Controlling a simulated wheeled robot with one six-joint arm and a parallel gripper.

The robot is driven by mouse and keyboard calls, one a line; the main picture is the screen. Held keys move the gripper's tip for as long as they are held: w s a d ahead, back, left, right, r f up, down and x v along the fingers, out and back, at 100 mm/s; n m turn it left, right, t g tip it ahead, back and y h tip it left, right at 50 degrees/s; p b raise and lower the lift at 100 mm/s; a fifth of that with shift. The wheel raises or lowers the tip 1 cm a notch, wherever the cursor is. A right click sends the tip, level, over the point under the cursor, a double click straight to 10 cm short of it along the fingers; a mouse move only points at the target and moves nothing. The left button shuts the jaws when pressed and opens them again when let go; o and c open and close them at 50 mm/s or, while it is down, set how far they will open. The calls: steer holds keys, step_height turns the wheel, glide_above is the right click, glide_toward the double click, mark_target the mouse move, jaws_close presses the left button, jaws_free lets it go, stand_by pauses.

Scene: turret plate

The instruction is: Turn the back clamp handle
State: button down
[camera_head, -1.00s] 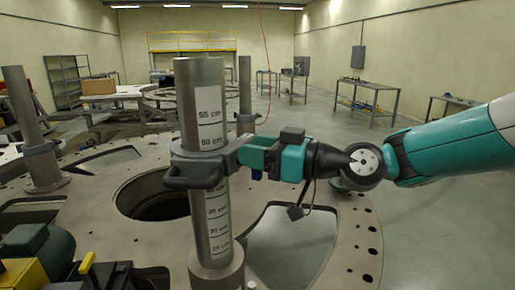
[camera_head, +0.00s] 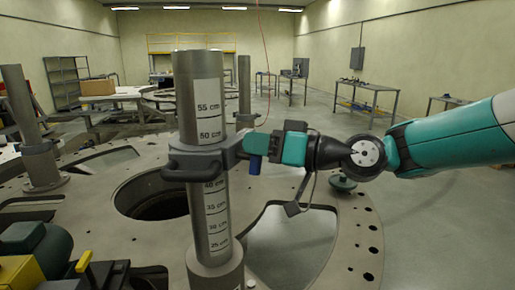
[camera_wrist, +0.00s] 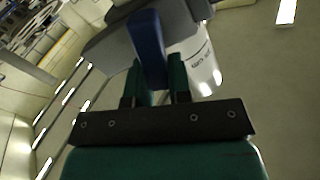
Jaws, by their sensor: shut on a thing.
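A dark grey clamp (camera_head: 199,162) sits around the nearest upright post (camera_head: 198,95), which carries a centimetre scale. Its blue handle (camera_head: 254,165) hangs at the clamp's right side, partly hidden by my gripper. My gripper (camera_head: 258,143) comes in from the right and is shut on the blue handle. In the wrist view, the blue handle (camera_wrist: 147,48) stands between the two green fingers of my gripper (camera_wrist: 160,75), with the grey clamp (camera_wrist: 115,42) behind it.
The round turret plate (camera_head: 330,245) has large openings and bolt holes. Other posts stand at the left (camera_head: 22,105) and at the back (camera_head: 244,85). A green motor-like block (camera_head: 35,245) and a yellow part (camera_head: 20,272) fill the lower left.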

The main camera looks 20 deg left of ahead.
steer(key=m, duration=0.3)
steer(key=shift+w+f+m, duration=0.2)
steer(key=shift+w+m, duration=0.2)
steer(key=shift+w+f+m+p, duration=0.15)
steer(key=shift+f+m+p, duration=0.25)
steer(key=shift+m, duration=1.25)
steer(key=shift+w+f+m+p, duration=0.25)
steer(key=shift+m+p, duration=0.15)
steer(key=shift+m, duration=1.3)
steer(key=shift+w+f+m+p, duration=0.1)
steer(key=shift+f+m+p, duration=0.3)
steer(key=shift+m, duration=1.25)
steer(key=shift+d, duration=0.1)
steer(key=c, duration=1)
jaws_free()
steer(key=shift+c, duration=0.2)
